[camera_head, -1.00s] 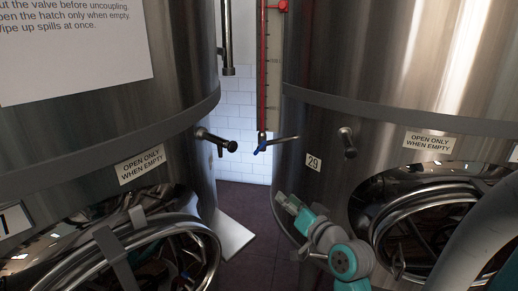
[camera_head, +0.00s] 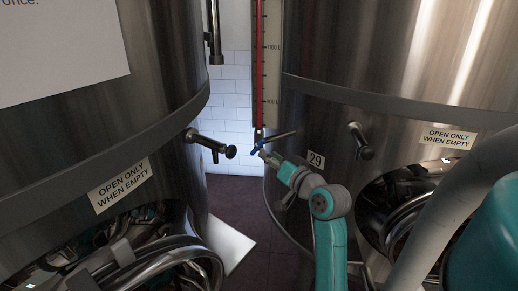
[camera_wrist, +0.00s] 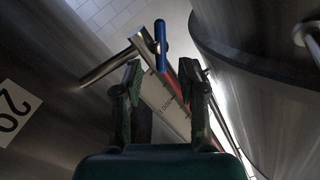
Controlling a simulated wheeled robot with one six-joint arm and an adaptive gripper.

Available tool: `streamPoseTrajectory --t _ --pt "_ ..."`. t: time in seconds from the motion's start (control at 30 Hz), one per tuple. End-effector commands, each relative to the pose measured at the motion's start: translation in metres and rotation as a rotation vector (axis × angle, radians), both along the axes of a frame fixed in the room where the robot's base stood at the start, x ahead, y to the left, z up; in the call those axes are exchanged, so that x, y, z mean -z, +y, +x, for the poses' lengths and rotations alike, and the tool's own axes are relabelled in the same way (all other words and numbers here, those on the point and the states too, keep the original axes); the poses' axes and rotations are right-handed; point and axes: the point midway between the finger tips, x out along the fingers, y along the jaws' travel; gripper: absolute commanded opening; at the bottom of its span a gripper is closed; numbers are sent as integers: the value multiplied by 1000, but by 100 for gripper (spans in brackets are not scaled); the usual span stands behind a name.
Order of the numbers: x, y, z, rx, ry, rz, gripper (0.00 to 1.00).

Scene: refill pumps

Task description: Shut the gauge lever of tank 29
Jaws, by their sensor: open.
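The number plate 29 (camera_head: 316,160) is on the right steel tank (camera_head: 340,120). A thin pipe (camera_head: 282,134) runs from that tank to the foot of the sight gauge (camera_head: 272,70), which has a red column. The blue gauge lever (camera_head: 257,147) sits at the gauge's foot. In the wrist view the lever (camera_wrist: 160,45) lies at an angle to the pipe (camera_wrist: 115,62). My gripper (camera_head: 268,156) is close to the lever. In the wrist view my gripper (camera_wrist: 162,72) is open, and the lever shows just beyond the gap between its fingertips, not gripped.
A valve spout (camera_head: 212,145) juts from the left tank (camera_head: 150,60) into the gap. Another stub (camera_head: 360,141) juts from the right tank, above its hatch (camera_head: 395,205). A pale plate (camera_head: 230,243) lies on the dark floor between the tanks.

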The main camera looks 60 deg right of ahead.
Motion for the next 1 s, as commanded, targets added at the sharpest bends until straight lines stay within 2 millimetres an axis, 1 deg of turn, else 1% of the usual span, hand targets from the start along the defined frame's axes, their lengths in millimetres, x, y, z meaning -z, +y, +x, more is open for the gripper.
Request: streamPoseTrajectory --t 0.03,0.1,0.2,0.33,0.5,0.77,0.8,0.83,0.93,0.97,1.0 --pt "-1 -4 10 -3 -1 -2 40" --pt "0 -10 20 -2 0 0 40" --pt "-1 -16 33 -2 0 -1 40" --pt "0 -24 45 -1 0 -1 40" --pt "0 -28 53 0 0 -1 40" --pt "0 -28 53 1 0 -1 40" --pt "0 -28 53 1 0 -1 35" --pt "0 -28 53 1 0 -1 28" --pt "0 -28 53 1 1 -1 3" --pt "0 -28 53 1 0 -1 0" --pt "0 -28 53 1 1 -1 0"
